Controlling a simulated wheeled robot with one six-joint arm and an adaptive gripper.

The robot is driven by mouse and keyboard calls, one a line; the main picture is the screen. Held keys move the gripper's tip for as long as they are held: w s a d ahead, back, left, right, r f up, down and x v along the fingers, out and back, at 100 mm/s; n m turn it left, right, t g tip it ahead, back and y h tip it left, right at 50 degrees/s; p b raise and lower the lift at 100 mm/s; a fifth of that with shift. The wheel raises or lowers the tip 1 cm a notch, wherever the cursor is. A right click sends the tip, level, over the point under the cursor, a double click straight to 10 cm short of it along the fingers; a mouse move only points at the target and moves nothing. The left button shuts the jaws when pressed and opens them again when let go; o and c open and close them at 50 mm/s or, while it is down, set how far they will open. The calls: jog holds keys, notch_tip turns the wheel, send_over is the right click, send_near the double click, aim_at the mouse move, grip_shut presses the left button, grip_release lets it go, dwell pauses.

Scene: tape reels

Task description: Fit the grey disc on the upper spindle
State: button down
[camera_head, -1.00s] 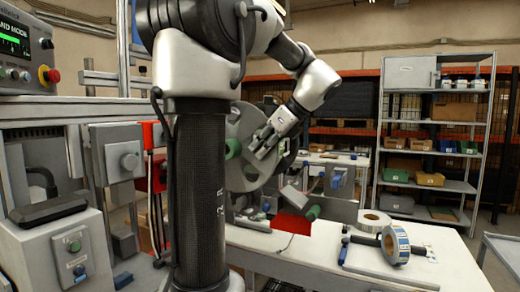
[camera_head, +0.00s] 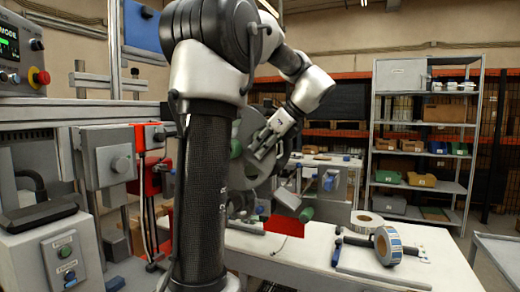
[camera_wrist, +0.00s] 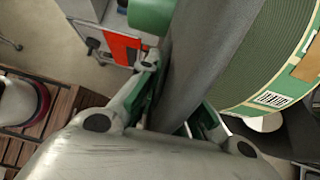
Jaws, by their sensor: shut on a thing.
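My gripper (camera_head: 262,145) is shut on the grey disc (camera_head: 246,172), gripping it near its rim. The disc stands upright at mid-height, its left part hidden behind my arm. In the wrist view the disc (camera_wrist: 212,60) is nearly edge-on between the green-padded fingers (camera_wrist: 172,118). A green spindle end (camera_head: 236,148) shows beside the disc's face; it seems to be the green cylinder (camera_wrist: 150,14) in the wrist view. Whether it passes through the disc's hole I cannot tell. A lower green cylinder (camera_head: 306,214) sits below and right.
A wound green reel with a barcode label (camera_wrist: 265,50) is close to the disc's other side. Grey machine boxes (camera_head: 110,160) stand left; shelves (camera_head: 425,135) stand behind.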

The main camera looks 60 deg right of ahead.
jog(key=shift+d, duration=1.85)
jog(key=shift+d, duration=0.15)
jog(key=shift+d, duration=0.35)
jog(key=c, duration=1.5)
grip_release()
jog(key=v, duration=1.2)
jog(key=shift+a, duration=0.1)
